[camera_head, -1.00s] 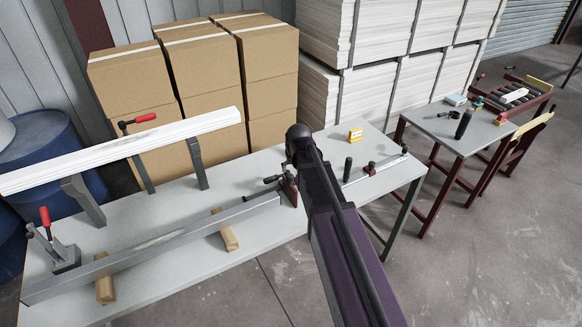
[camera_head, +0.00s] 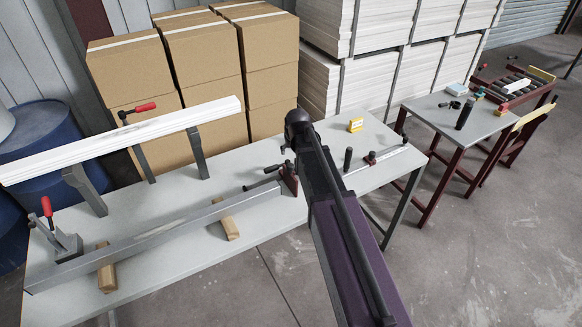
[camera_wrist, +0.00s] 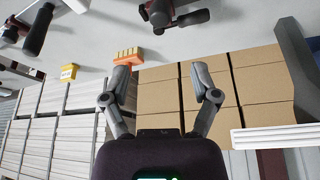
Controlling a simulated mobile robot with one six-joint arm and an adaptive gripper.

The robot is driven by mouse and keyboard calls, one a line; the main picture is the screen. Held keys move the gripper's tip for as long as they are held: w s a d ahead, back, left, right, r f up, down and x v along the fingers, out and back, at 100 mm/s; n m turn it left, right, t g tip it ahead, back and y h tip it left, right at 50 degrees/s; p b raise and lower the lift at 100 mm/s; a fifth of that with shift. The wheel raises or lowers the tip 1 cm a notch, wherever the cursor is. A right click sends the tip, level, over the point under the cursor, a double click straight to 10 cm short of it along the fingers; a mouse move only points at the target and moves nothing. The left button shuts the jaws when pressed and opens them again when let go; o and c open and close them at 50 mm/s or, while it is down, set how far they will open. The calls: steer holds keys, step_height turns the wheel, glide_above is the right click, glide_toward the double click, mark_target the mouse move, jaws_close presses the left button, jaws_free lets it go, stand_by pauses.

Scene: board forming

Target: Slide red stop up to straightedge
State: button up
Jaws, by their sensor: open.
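A dark red stop (camera_head: 289,181) with a black handle stands on the table at the right end of a long grey metal bar, which looks like the straightedge (camera_head: 150,243). My arm partly covers the area, so I cannot tell whether stop and bar touch. A dark reddish part with black handles, probably this stop, shows at the top of the wrist view (camera_wrist: 172,12). My gripper (camera_wrist: 160,72) is open and empty in the wrist view, its two fingers spread apart below that part. The head view hides its fingers behind my arm.
A white board (camera_head: 120,142) stands on grey supports at the left. Wooden blocks (camera_head: 228,228) lie under the bar. A clamp rail (camera_head: 388,157), a black cylinder (camera_head: 348,159) and a yellow block (camera_head: 355,125) stand right of my arm. An orange block (camera_wrist: 128,55) is near one finger.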

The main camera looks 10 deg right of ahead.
mark_target(290, 165)
steer(key=shift+b+x, duration=5.55)
steer(key=shift+x, duration=0.75)
jaws_close()
